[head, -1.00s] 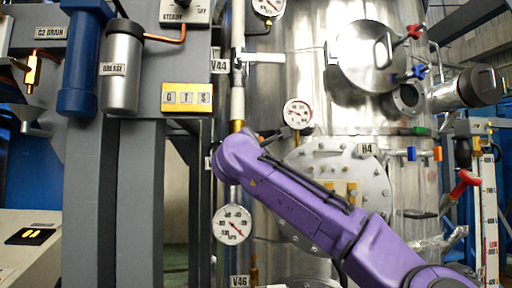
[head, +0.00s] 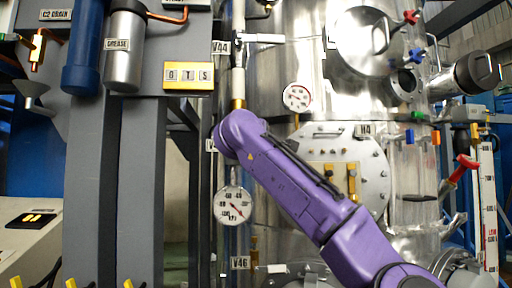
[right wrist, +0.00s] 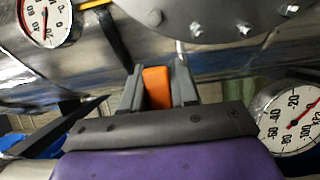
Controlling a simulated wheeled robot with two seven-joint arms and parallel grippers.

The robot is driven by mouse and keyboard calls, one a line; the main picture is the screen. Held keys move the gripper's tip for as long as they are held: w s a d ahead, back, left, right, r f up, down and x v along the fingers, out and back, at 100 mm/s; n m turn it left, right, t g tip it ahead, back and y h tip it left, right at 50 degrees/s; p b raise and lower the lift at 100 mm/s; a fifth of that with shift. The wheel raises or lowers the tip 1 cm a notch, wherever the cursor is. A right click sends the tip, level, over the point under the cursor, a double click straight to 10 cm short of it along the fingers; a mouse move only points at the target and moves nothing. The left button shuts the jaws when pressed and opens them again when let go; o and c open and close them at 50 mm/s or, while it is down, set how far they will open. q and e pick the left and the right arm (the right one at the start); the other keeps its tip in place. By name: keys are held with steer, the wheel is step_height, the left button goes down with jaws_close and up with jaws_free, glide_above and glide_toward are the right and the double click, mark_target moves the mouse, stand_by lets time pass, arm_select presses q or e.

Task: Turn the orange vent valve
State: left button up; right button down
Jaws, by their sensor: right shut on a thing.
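The orange vent valve handle (right wrist: 157,88) shows in the right wrist view as a small orange block. My right gripper (right wrist: 158,86) has its two grey fingers on either side of it and is shut on it. The valve's stem and body are mostly hidden behind the fingers. In the head view my purple right arm reaches up and left across the steel tank (head: 270,60), and its gripper and the held handle are hidden there. My left gripper is not in view.
A gauge (head: 297,97) sits above my right arm and another gauge (head: 233,206) sits below it. A bolted round flange (head: 375,165) is just behind the arm. Blue (head: 410,136) and orange (head: 436,138) fittings stick out at the right.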

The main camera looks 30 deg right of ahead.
steer(key=shift+f, duration=0.2)
stand_by(0.3)
steer(key=c, duration=1)
jaws_free()
steer(key=shift+o, duration=0.2)
steer(key=shift+r, duration=0.1)
steer(key=b+v, duration=0.4)
steer(key=v, duration=0.6)
steer(key=shift+a+b, duration=0.2)
steer(key=shift+b, duration=0.1)
steer(key=shift+s, duration=0.1)
